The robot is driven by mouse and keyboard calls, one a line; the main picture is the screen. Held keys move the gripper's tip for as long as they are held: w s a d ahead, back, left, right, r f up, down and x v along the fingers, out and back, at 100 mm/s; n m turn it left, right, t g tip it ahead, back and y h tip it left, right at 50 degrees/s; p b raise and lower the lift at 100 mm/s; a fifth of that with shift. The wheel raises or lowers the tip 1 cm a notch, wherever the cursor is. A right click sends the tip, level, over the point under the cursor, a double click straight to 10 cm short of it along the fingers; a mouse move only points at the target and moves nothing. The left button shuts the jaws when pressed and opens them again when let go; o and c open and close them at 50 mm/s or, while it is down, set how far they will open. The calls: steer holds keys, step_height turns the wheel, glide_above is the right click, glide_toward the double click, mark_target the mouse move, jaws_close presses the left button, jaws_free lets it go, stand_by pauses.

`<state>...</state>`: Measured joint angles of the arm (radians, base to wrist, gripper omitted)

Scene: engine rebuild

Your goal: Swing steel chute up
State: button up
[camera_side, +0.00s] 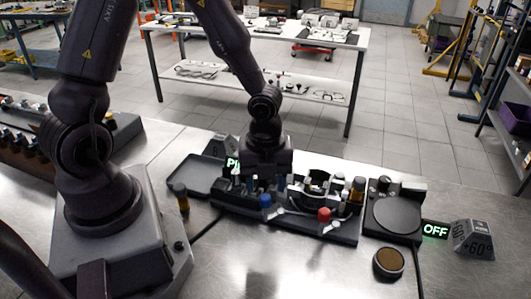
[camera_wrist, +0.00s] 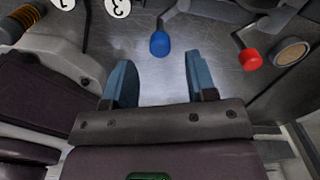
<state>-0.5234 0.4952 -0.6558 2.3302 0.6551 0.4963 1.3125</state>
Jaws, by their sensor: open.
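My gripper (camera_wrist: 161,80) is open, with two blue fingers apart and nothing between them. In the wrist view a blue knob (camera_wrist: 160,44) on a short lever shows just beyond the fingertips, between their lines. A red knob (camera_wrist: 251,60) on another lever is to the right. The blue knob (camera_side: 265,201) and red knob (camera_side: 324,214) stand at the fixture's front. I cannot tell for sure which part is the steel chute.
A dark round-topped unit (camera_side: 397,214) and a green OFF display (camera_side: 435,231) are at the right. A brown-topped round puck (camera_side: 388,263) lies in front. An open dark tray (camera_side: 195,174) is at the left. The front of the metal bench is mostly clear.

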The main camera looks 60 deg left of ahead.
step_height(320, 180, up, 9)
steer(key=shift+f, duration=0.1)
stand_by(0.4)
steer(key=s+a+r+n+y, duration=0.2)
steer(key=s+a+r+n, duration=0.25)
steer(key=n, duration=1.15)
steer(key=s+d+r+n+t+h, duration=0.1)
steer(key=s+r+n+t, duration=0.1)
steer(key=r, duration=0.3)
steer(key=s+d+r+n+t+h, duration=0.1)
steer(key=s+r+n+t, duration=0.1)
steer(key=r+n+t, duration=0.1)
steer(key=shift+s+d+r+n+t, duration=0.25)
steer(key=shift+s+r+n+t, duration=0.05)
steer(key=shift+r+n, duration=0.6)
